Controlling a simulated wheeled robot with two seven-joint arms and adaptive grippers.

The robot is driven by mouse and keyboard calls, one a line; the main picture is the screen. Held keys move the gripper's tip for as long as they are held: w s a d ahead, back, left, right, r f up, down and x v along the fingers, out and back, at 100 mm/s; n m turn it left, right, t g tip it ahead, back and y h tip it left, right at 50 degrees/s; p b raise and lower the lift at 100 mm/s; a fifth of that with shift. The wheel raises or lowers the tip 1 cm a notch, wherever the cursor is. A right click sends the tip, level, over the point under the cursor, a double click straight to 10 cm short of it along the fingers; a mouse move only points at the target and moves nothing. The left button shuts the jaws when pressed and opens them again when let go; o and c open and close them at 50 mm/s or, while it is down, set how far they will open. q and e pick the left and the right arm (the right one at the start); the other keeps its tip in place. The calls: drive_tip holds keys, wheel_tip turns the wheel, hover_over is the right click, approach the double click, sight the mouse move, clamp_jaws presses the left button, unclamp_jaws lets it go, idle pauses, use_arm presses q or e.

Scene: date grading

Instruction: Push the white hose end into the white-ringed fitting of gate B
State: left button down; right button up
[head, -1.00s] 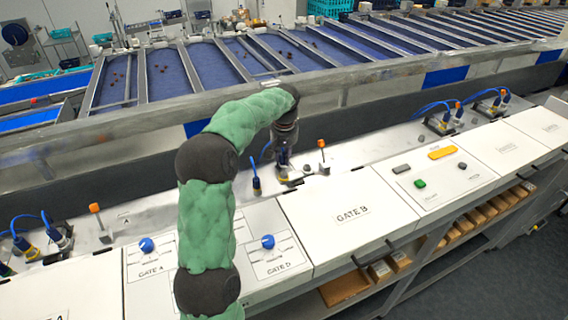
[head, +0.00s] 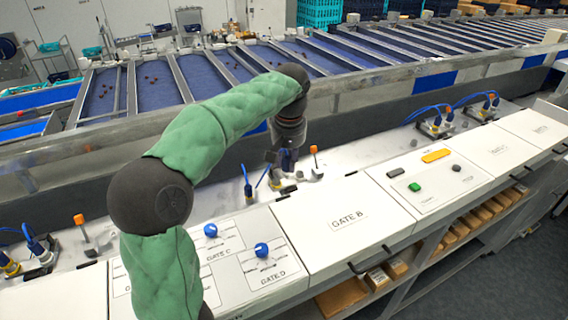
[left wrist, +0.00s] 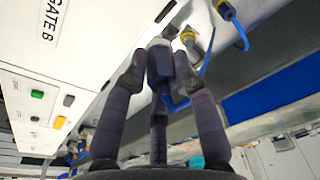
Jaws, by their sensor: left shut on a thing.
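My left gripper (head: 284,172) reaches down from the left over the metal strip behind the GATE B panel (head: 340,215). In the left wrist view its fingers (left wrist: 160,62) are shut on a dark blue-grey hose end (left wrist: 159,64), with blue hose beside it. No white marking on the hose end can be made out. A pale ring (left wrist: 169,32), likely the white-ringed fitting, shows just beyond the held end. The end and ring overlap in the picture, so I cannot tell whether they touch. My right gripper is out of view.
A yellow-ringed fitting (left wrist: 189,37) sits beside the pale ring, with a grey connector near it. An orange-topped lever (head: 314,160) stands right of the gripper; a blue-topped plug (head: 248,188) stands left. Blue knobs and buttons sit on neighbouring panels.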

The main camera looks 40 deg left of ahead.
use_arm(q)
drive_tip(key=w+a+f, duration=0.1)
drive_tip(key=w+a, duration=0.2)
drive_tip(key=w, duration=0.5)
drive_tip(key=w+a+f, duration=0.1)
drive_tip(key=w+a, duration=0.1)
drive_tip(key=w, duration=0.5)
wheel_tip(320, 180, down, 6)
drive_tip(key=shift+a, duration=0.2)
drive_tip(key=shift+w+f, duration=0.1)
idle(0.6)
drive_tip(key=shift+f+b, duration=0.35)
drive_tip(key=shift+f, duration=0.75)
idle(0.4)
drive_tip(key=shift+f+p, duration=0.15)
drive_tip(key=shift+p, duration=0.25)
idle(1.1)
